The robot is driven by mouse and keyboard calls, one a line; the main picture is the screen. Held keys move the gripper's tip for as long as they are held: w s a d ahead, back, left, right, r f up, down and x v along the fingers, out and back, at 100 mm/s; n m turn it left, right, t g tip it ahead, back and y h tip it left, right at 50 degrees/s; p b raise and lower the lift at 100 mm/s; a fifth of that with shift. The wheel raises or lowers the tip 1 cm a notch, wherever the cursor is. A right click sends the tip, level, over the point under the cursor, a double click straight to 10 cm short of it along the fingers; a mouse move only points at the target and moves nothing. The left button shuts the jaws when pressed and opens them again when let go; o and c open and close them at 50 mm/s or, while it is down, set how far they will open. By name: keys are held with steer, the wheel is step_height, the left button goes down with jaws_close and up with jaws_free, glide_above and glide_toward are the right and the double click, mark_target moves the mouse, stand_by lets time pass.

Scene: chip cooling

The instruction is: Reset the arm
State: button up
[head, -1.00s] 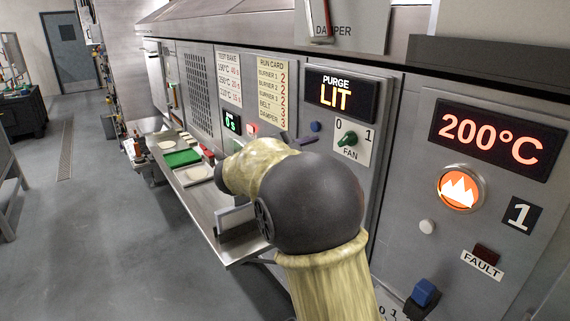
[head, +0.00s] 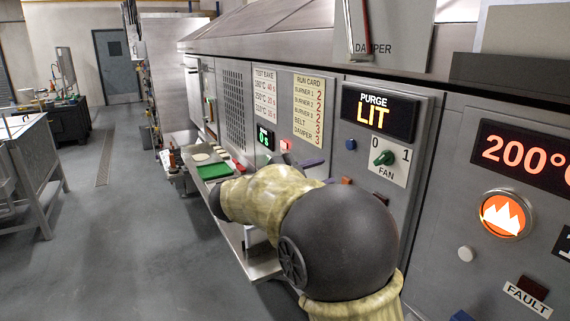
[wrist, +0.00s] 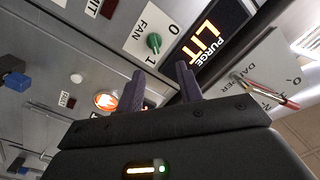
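My arm reaches from the lower right of the head view toward the oven front. My gripper (head: 301,163) is partly hidden behind my own arm there. In the wrist view, the two dark purple fingers of my gripper (wrist: 160,88) stand apart with nothing between them. Beyond them in the wrist view are the green fan knob (wrist: 154,42) and the purge display (wrist: 212,40), which reads LIT. In the head view the fan knob (head: 384,158) sits on a plate marked 0 and 1, below the purge display (head: 379,109).
The oven panel runs along the right, with a lit flame button (head: 502,215) and a 200°C display (head: 525,155). A metal shelf (head: 262,262) with a green tray (head: 214,171) lies below and left of my arm. The grey floor at left is open.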

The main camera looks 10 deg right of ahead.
steer(key=w+n+t+y, duration=0.4)
steer(key=n+t, duration=0.1)
steer(key=t, duration=0.1)
steer(key=s+a+f+n+y+p, duration=0.1)
steer(key=s+a+f+n+y, duration=0.1)
steer(key=f+n+y, duration=0.45)
steer(key=s+a+f+n+y+p, duration=0.1)
steer(key=s+a+f+n+y, duration=0.1)
steer(key=f+n+y, duration=0.4)
steer(key=s+f+n+g, duration=0.1)
steer(key=s+f+g, duration=0.2)
steer(key=s, duration=0.4)
steer(key=s+d+f+n+g+p, duration=0.1)
steer(key=s+f+g, duration=0.3)
steer(key=s+f, duration=0.2)
steer(key=s+d+f+n+g, duration=0.1)
steer(key=s+f+n+g, duration=0.1)
steer(key=s, duration=0.7)
step_height(320, 180, down, 2)
steer(key=shift+d+f+g, duration=0.25)
steer(key=shift+g, duration=0.55)
